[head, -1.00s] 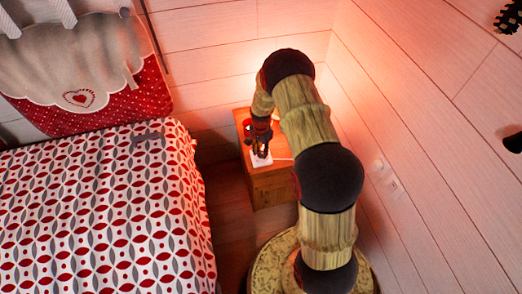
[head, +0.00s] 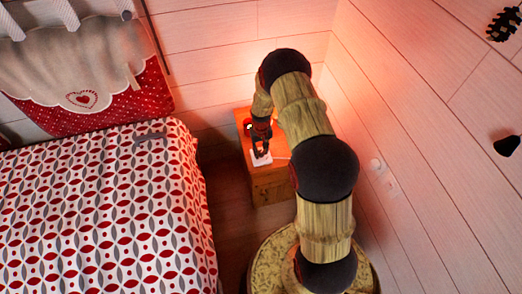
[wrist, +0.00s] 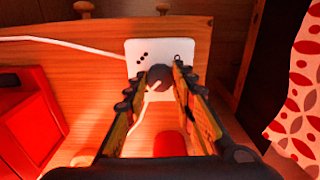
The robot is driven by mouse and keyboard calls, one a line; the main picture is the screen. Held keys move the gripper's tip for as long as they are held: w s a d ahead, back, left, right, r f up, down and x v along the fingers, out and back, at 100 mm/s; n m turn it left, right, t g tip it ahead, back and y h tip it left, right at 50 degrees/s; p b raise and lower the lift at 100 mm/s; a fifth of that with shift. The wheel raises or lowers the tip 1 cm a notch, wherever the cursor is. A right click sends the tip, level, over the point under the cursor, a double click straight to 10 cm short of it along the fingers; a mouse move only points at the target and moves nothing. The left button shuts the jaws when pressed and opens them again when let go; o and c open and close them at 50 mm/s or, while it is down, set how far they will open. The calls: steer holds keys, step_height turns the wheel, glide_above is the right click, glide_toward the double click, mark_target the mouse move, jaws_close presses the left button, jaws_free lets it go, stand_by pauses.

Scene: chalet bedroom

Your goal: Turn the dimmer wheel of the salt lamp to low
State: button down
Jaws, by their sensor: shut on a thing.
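The dimmer wheel (wrist: 160,77) is a dark round knob on a white plate (wrist: 137,50), with a pale mark at its lower left. The plate has three dark dots on its upper left and a small ring on its upper right. My gripper (wrist: 160,79) is shut on the wheel, one finger on each side. In the head view my gripper (head: 261,146) points down at the white plate (head: 262,160) on the nightstand. The salt lamp itself cannot be made out in the head view; an orange-red glow lights the wall behind my arm.
The wooden nightstand (head: 270,185) stands in the corner by the plank wall. A white cord (wrist: 60,40) runs from the plate. A red box-like thing (wrist: 30,115) is at the left in the wrist view. The bed (head: 100,215) is left of the nightstand, with a floor gap between.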

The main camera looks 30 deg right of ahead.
steer(key=n, duration=0.4)
steer(key=shift+n+p, duration=0.3)
steer(key=n, duration=0.4)
steer(key=shift+n, duration=0.3)
steer(key=n+p, duration=0.1)
steer(key=n, duration=0.3)
steer(key=shift+n, duration=2.1)
steer(key=c, duration=1.6)
jaws_free()
steer(key=shift+o, duration=0.6)
